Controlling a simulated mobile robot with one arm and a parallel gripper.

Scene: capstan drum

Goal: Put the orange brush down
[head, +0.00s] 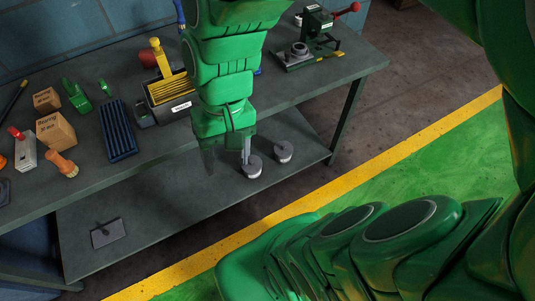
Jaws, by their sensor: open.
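An orange-brown object with a rounded head and a short narrower end, which looks like the orange brush (64,165), lies on the dark workbench (185,148) near its front edge at the left. It stands apart from my gripper. My gripper (227,160) points down at the front edge of the bench, well to the right of the brush. Its fingers are spread and I see nothing between them. My green arm hides part of the bench behind it.
Beside the brush are a box marked Bearing (55,132), a grey block with a red top (24,152) and a blue ribbed tray (118,130). A yellow-handled device (168,85) and a green vise (318,25) stand farther right. Weights (253,167) rest on the lower shelf.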

